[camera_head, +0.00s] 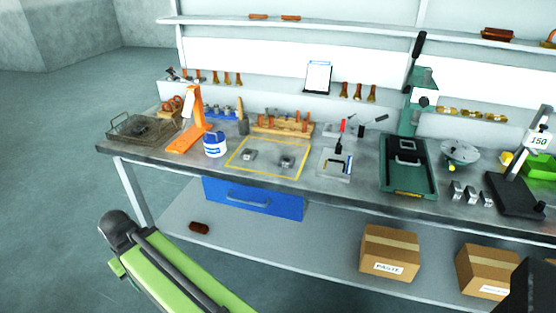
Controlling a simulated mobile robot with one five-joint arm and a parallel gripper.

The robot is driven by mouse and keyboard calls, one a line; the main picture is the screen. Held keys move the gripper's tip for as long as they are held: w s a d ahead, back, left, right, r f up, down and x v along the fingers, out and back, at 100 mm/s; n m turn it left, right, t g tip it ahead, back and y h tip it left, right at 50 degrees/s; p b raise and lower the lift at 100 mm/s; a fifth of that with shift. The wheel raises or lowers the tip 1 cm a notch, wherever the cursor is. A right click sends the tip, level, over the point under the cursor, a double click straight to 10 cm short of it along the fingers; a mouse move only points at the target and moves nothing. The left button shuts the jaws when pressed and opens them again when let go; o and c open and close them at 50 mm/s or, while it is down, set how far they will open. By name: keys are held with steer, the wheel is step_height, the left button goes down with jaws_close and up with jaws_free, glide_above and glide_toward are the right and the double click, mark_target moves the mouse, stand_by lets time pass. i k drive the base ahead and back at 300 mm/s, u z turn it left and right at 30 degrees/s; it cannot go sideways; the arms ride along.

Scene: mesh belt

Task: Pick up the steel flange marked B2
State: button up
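No B2 marking can be read from here, so I cannot tell which part is the steel flange marked B2. Two small grey metal parts lie inside a yellow outlined area (236,171) on the workbench: a left part (249,155) and a darker right part (287,161). A wire mesh basket (118,133) at the bench's left end holds something dark that I cannot make out. My green arm shows at the lower left, in front of the bench and away from these parts. My gripper's fingers are not visible.
An orange stand (196,112) and a white-and-blue tub (214,144) stand left of the outlined area. A green press (408,165), metal blocks (472,194) and a black stand (515,195) are to the right. Boxes (389,251) sit on the lower shelf.

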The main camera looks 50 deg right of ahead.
mark_target(287, 162)
steer(key=i, duration=0.9)
steer(key=z, duration=0.05)
